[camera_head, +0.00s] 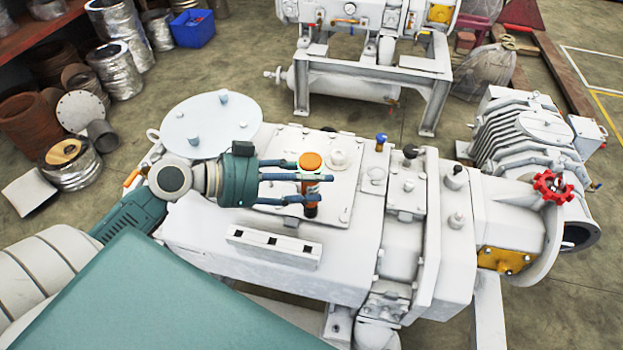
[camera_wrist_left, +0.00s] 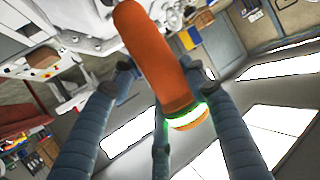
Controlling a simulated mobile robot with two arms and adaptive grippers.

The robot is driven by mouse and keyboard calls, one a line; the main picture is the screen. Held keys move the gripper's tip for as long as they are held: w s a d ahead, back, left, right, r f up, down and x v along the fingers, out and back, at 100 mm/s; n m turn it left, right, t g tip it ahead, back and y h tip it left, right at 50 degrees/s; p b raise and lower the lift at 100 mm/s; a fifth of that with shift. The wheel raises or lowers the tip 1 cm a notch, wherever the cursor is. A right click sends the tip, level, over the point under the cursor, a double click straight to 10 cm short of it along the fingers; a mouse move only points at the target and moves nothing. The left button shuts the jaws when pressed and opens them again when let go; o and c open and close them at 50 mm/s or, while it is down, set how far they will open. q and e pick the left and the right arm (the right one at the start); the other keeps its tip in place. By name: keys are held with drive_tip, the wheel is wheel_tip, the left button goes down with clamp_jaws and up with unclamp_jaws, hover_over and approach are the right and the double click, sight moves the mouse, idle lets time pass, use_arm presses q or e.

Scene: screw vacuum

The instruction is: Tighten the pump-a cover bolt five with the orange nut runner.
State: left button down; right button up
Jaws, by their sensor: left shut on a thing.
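My left gripper (camera_head: 312,183) reaches in from the left over the white pump and is shut on the orange nut runner (camera_head: 311,161). The runner stands roughly upright, with an orange cap, a pale green band and a dark lower tip. Its orange body (camera_wrist_left: 150,45) shows between the blue-grey fingers in the left wrist view, with a glowing green ring at one end. Below the tip is the pump's flat white cover (camera_head: 345,188). I cannot tell whether the tip touches the cover or a bolt. Individual cover bolts are hard to make out. My right gripper is out of view.
A pale round disc with upright pegs (camera_head: 210,125) lies behind my left wrist. Fittings, a blue-capped valve (camera_head: 381,142) and a red handwheel (camera_head: 552,187) rise to the right. A second machine (camera_head: 365,50) stands behind. Metal cans and a blue bin (camera_head: 193,28) are at back left.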

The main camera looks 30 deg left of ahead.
sight(301, 166)
use_arm(q)
drive_tip(key=shift+f+b, duration=0.35)
drive_tip(key=shift+b, duration=0.3)
idle(0.9)
drive_tip(key=shift+r, duration=0.1)
idle(0.4)
drive_tip(key=shift+r+p, duration=1.95)
drive_tip(key=shift+r, duration=0.65)
